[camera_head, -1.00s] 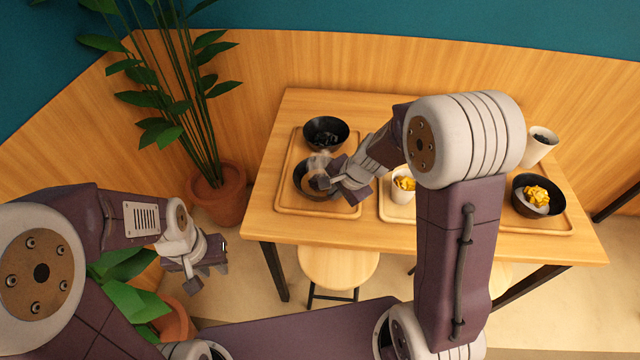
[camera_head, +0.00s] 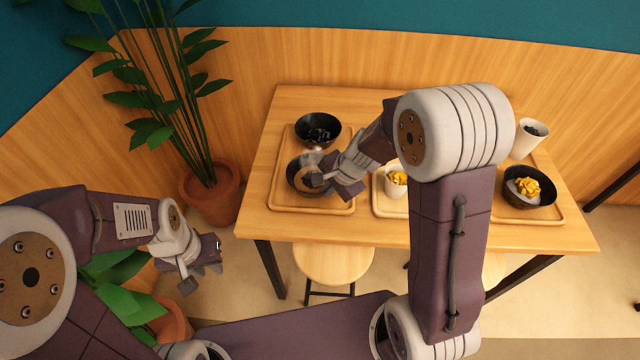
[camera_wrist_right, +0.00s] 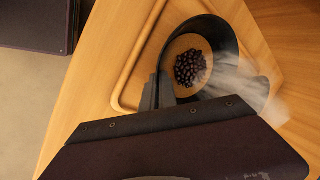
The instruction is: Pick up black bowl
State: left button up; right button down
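A black bowl (camera_head: 293,177) stands at the front of the left tray, with a pale disc inside, dark beans on it and steam rising. It also shows in the right wrist view (camera_wrist_right: 228,40). My right gripper (camera_head: 316,180) is at the bowl's right front rim, its fingers (camera_wrist_right: 160,92) close together there. I cannot tell whether they clamp the rim. A second black bowl (camera_head: 318,143) with dark contents stands behind it. My left gripper (camera_head: 217,260) hangs over the floor, left of the table, away from the bowls; its opening is unclear.
The left wooden tray (camera_head: 283,200) lies on the table (camera_head: 400,232). A white cup (camera_head: 396,188) with yellow pieces, a dark bowl (camera_head: 528,200) with yellow topping and another white cup (camera_head: 529,145) stand to the right. A potted plant (camera_head: 212,200) and stool (camera_head: 333,265) are nearby.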

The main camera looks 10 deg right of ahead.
notch_tip(320, 180, up, 5)
jog(key=p, duration=0.3)
jog(key=shift+w+p, duration=0.1)
jog(key=shift+p, duration=0.2)
jog(key=w+d+r+p, duration=0.1)
jog(key=w+d+r, duration=0.1)
jog(key=d, duration=0.3)
jog(key=w+d+r, duration=0.2)
jog(key=d+r, duration=0.2)
jog(key=d, duration=0.2)
jog(key=shift+p, duration=0.35)
